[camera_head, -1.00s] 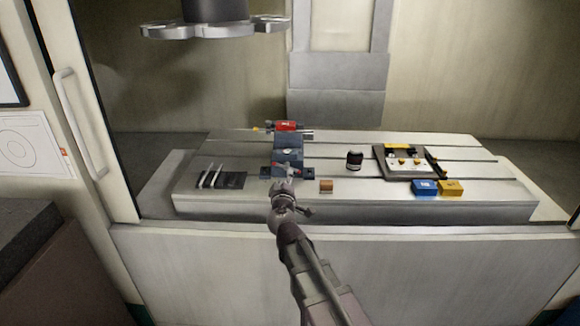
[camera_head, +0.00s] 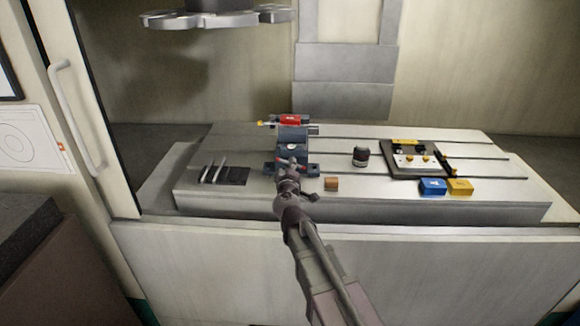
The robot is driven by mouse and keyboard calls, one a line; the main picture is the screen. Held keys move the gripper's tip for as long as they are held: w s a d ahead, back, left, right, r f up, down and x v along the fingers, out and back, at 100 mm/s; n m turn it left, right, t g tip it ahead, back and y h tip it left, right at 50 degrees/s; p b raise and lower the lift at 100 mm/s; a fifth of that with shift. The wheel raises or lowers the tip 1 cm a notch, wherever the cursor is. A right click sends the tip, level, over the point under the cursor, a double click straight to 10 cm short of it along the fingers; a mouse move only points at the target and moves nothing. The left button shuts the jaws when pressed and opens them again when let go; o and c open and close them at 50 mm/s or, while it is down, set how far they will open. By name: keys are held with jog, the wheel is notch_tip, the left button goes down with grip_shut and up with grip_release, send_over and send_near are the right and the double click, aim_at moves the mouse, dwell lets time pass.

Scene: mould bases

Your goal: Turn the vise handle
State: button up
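The dark blue-grey vise (camera_head: 295,134) stands on the slotted machine table, left of its middle, with its long side running away from me. My gripper (camera_head: 290,168) is at the vise's near end, with my arm reaching up from below. A small reddish part shows at the gripper's tip. The vise handle cannot be made out clearly, as the gripper covers much of the near end. The fingers are too small to tell whether they are open, shut or touching anything.
A red block-like item (camera_head: 293,119) lies at the vise's far end. Dark strips (camera_head: 226,174) lie left; an orange-brown block (camera_head: 331,183) and a dark cylinder (camera_head: 361,157) stand right. Farther right are a fixture plate (camera_head: 414,172), a blue block (camera_head: 433,187) and a yellow block (camera_head: 460,187).

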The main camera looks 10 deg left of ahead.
grip_shut()
jog(key=shift+n, duration=0.5)
